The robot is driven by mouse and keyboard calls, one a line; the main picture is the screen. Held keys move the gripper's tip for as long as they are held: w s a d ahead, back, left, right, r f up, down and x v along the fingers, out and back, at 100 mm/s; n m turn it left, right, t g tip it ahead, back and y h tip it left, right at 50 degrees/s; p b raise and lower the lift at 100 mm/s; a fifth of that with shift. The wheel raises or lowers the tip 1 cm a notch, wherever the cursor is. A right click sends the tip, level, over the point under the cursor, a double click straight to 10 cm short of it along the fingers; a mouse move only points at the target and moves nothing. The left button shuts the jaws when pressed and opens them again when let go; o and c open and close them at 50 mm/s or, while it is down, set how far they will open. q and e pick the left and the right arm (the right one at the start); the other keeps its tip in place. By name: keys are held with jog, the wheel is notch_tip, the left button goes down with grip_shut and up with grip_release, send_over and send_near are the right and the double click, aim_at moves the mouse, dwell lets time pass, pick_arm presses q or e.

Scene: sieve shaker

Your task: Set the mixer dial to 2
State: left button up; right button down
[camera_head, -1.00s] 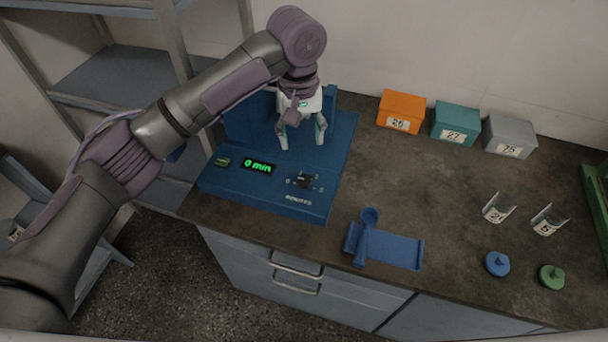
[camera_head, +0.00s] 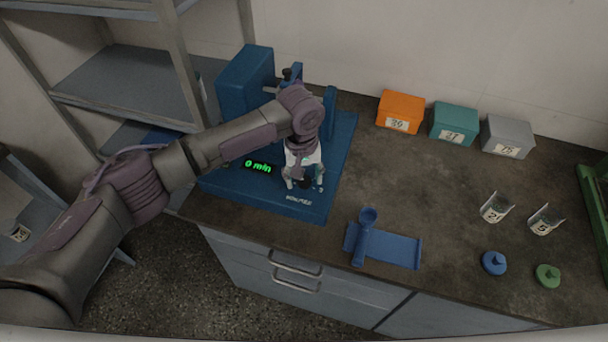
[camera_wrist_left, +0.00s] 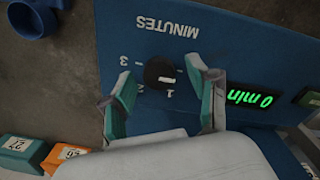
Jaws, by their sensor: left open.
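The mixer (camera_head: 240,85) is a blue machine with a flat base at the back left of the bench. Its display (camera_head: 258,167) reads "0 min" in green and also shows in the left wrist view (camera_wrist_left: 249,98). The dial is a round black knob (camera_wrist_left: 160,74) with a white mark, below the word MINUTES; numbers 1, 2 and 3 stand around it. My left gripper (camera_head: 304,186) is over the dial, pointing down. In the left wrist view its fingers (camera_wrist_left: 161,92) are open on either side of the knob, apparently apart from it. My right gripper is not in view.
A blue scoop (camera_head: 363,237) lies on a blue tray (camera_head: 402,252) in front. Orange (camera_head: 401,109), teal (camera_head: 454,122) and grey (camera_head: 508,136) boxes stand along the wall. Two clear holders and blue and green lids are at the right.

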pick_arm(q)
grip_shut()
dwell(0.3)
